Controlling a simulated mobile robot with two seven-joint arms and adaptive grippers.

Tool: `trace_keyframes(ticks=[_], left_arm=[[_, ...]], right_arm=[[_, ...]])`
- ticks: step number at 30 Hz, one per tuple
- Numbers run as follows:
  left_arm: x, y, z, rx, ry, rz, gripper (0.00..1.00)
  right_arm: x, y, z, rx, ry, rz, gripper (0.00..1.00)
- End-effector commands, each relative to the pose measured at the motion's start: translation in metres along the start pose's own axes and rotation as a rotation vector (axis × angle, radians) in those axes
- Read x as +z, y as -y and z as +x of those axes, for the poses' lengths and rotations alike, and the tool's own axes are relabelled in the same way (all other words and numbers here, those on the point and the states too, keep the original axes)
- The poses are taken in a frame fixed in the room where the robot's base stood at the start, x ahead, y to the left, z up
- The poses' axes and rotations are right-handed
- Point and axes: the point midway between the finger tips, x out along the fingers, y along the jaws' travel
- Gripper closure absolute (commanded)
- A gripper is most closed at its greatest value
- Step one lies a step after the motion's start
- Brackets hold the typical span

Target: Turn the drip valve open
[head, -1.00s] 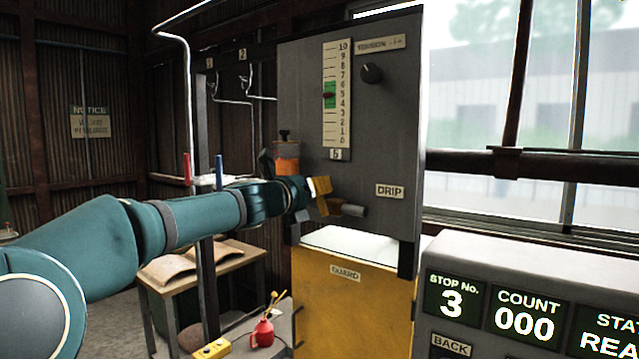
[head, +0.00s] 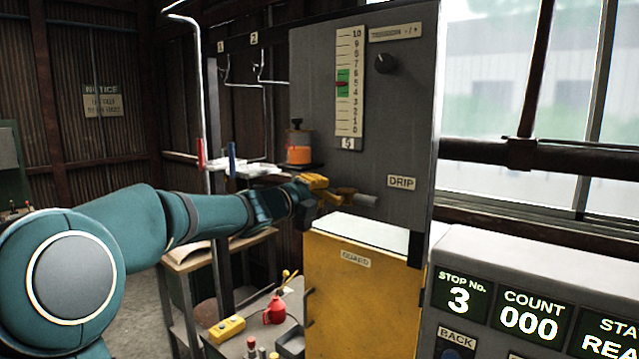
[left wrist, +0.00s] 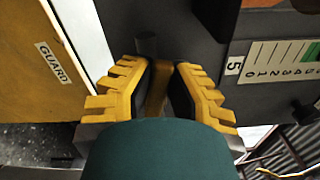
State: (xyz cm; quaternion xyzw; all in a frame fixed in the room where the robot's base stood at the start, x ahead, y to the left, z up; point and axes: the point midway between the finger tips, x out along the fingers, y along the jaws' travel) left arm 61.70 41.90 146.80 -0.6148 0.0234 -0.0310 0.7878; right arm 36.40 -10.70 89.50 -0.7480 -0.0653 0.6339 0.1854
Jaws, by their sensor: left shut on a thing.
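The drip valve (head: 366,200) is a short handle with a grey end and a brass-coloured part, on the grey panel (head: 385,110) just below and left of the DRIP label (head: 401,183). My left gripper (head: 330,191) has its yellow fingers shut on the handle. In the left wrist view the brass-coloured part of the valve (left wrist: 157,88) lies between the two fingers (left wrist: 163,85), and its dark end sticks out beyond them. The fingers partly hide the handle in the head view. My right gripper is in neither current view.
A yellow guard box (head: 360,295) stands just below the valve. An orange-banded container (head: 298,153) sits to the left of the panel. A control console (head: 520,262) stands at the right. A red oil can (head: 273,313) is on a low bench.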

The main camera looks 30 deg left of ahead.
Motion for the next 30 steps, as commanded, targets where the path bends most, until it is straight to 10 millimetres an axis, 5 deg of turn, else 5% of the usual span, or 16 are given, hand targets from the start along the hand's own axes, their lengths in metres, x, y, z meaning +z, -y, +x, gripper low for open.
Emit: trace_keyframes(ticks=[12,30], left_arm=[[-0.002,-0.010,0.001,-0.001,-0.002,-0.221,1.00],[-0.003,-0.013,0.001,0.000,-0.002,-0.262,1.00]], right_arm=[[-0.001,0.003,-0.007,-0.001,0.000,0.000,0.53],[-0.001,0.003,-0.008,-0.002,0.000,0.000,0.53]])
